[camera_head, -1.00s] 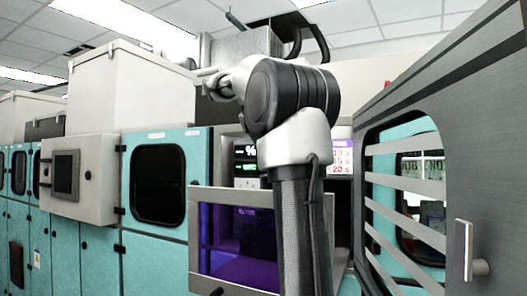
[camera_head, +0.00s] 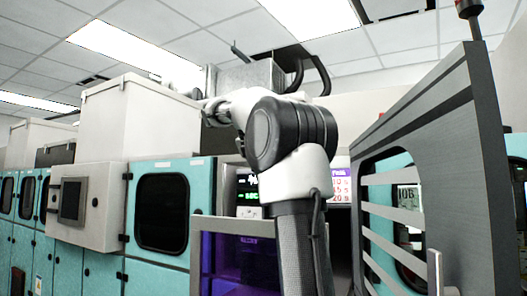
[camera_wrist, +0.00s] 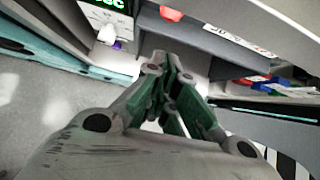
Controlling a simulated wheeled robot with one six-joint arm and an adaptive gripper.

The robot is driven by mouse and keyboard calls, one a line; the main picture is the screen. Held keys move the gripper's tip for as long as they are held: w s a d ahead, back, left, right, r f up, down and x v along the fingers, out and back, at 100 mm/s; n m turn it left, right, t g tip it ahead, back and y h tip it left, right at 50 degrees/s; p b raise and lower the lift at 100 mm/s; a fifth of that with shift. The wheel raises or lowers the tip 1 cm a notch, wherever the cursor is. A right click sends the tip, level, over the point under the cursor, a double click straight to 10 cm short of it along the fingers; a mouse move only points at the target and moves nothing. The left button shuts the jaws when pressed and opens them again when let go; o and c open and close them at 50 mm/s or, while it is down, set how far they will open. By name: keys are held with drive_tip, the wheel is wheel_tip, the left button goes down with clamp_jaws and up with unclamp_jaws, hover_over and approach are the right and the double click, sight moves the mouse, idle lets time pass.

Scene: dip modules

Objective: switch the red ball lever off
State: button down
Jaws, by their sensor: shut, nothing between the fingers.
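My gripper (camera_wrist: 170,72) is in the middle of the wrist view, its green-padded fingers brought together with nothing between them. A small rounded red thing (camera_wrist: 171,14) shows at the top of the wrist view, beyond the fingertips and apart from them. It may be the red ball of the lever, but its shaft is not clear. I cannot tell whether it is set on or off. In the head view my arm blocks part of the machine front, and my gripper cannot be made out there.
A grey door (camera_head: 455,150) with a slatted window stands open at the right of the head view. Teal cabinets (camera_head: 150,255) and a white control box (camera_head: 85,205) line the left. A lit screen (camera_head: 341,187) sits behind my arm. Grey floor (camera_wrist: 45,95) shows left in the wrist view.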

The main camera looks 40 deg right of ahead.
wheel_tip(320, 180, up, 8)
drive_tip(key=shift+w, duration=0.25)
idle(0.5)
